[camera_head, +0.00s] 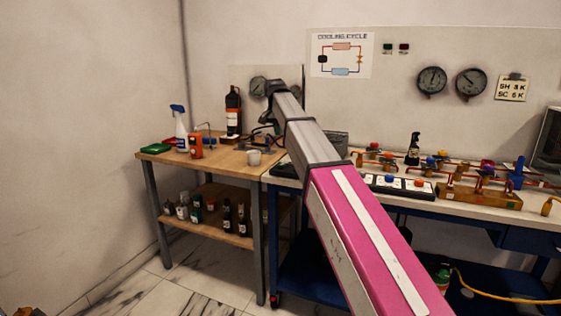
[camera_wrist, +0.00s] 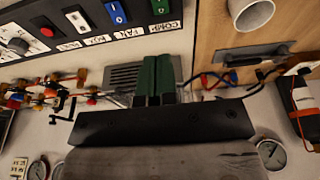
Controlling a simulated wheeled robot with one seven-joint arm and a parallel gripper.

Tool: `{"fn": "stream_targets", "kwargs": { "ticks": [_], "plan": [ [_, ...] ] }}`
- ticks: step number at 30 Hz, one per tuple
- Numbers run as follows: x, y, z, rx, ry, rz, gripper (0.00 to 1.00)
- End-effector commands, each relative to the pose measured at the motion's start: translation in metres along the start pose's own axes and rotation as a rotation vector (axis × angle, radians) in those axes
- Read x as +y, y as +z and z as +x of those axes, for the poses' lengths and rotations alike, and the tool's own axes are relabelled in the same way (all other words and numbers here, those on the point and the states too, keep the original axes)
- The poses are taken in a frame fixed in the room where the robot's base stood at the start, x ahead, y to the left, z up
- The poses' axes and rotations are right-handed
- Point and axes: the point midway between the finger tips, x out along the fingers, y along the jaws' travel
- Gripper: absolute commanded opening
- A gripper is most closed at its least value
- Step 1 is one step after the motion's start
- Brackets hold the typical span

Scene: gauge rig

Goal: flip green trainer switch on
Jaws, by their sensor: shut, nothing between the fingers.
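My gripper (camera_wrist: 156,62) shows in the wrist view as two dark green fingers side by side, pressed together and empty. A dark trainer panel (camera_wrist: 60,50) lies beyond the fingertips, along the top left of that view and apart from them. My arm there hides part of the bench.
A wooden table (camera_head: 180,155) on the left holds a spray bottle (camera_head: 180,128), a dark cylinder (camera_head: 233,110) and a white mug (camera_head: 254,157). Valves and pipes (camera_head: 440,160) crowd the right bench. Round gauges (camera_head: 432,80) hang on the wall.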

Motion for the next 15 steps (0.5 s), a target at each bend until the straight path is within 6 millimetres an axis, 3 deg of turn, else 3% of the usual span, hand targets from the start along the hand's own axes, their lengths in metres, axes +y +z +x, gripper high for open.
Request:
{"fn": "stream_targets", "kwargs": {
  "ticks": [8, 15],
  "plan": [
    [0.0, 0.0, 0.015, 0.0, 0.0, -0.001, 0.0],
    [0.0, 0.001, 0.058, -0.002, 0.001, -0.001, 0.0]
  ]
}}
